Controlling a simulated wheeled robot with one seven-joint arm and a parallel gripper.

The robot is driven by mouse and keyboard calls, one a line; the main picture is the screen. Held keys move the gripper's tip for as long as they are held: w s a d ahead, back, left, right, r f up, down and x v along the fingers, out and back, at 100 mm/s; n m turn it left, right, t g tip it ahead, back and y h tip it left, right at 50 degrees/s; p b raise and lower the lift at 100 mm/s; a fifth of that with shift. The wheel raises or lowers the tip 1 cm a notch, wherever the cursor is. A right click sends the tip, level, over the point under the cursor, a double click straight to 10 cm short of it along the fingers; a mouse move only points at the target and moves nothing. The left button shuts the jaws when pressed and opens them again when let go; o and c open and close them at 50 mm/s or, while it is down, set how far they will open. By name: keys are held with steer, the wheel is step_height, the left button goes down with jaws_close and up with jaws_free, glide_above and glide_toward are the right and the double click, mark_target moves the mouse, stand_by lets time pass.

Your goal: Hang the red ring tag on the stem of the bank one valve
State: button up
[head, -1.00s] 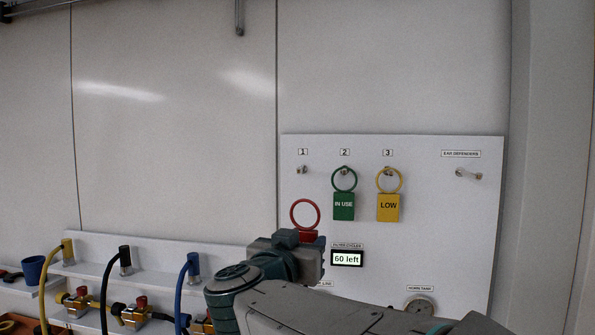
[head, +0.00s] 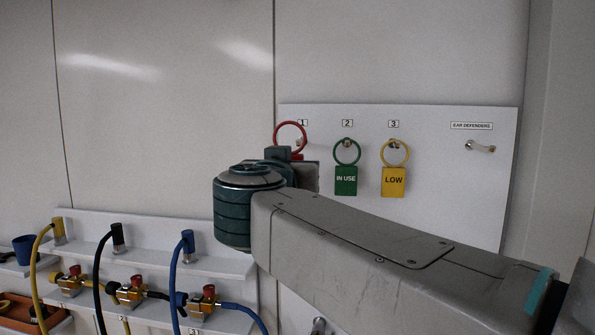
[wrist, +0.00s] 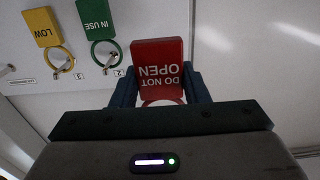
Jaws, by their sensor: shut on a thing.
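The red ring tag (head: 290,137) is in my gripper (head: 284,154), with its ring upward in front of the panel's label 1. In the wrist view, the red tag plate (wrist: 158,55) reads DO NOT OPEN, and my gripper (wrist: 160,92) is shut on it, one finger on each side. The bank one valve (head: 70,281) is at the lower left in the head view, on the shelf front with a yellow hose; a small label below it seems to read 1. My gripper is well up and right of it. The plate is mostly hidden in the head view.
Green IN USE (head: 346,181) and yellow LOW (head: 394,182) tags hang on the white panel (head: 440,200). Valves with black and blue hoses (head: 130,290) sit right of bank one. Curved hoses rise before the shelf (head: 150,256). A blue cup (head: 25,249) is far left.

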steer(key=w+d+f+b, duration=0.2)
steer(key=w+b, duration=0.3)
steer(key=w, duration=0.7)
steer(key=shift+w+d+f, duration=0.15)
steer(key=shift+d+f, duration=0.05)
steer(key=shift+f, duration=0.35)
steer(key=shift+f, duration=0.25)
steer(key=o, duration=1)
steer(key=shift+f, duration=0.1)
steer(key=shift+f+b, duration=0.1)
steer(key=shift+b, duration=0.95)
steer(key=s, duration=0.4)
steer(key=s+a, duration=0.1)
steer(key=s, duration=0.4)
steer(key=s+a+b, duration=0.1)
steer(key=s, duration=0.3)
steer(key=shift+s+a, duration=0.1)
steer(key=shift+s, duration=0.25)
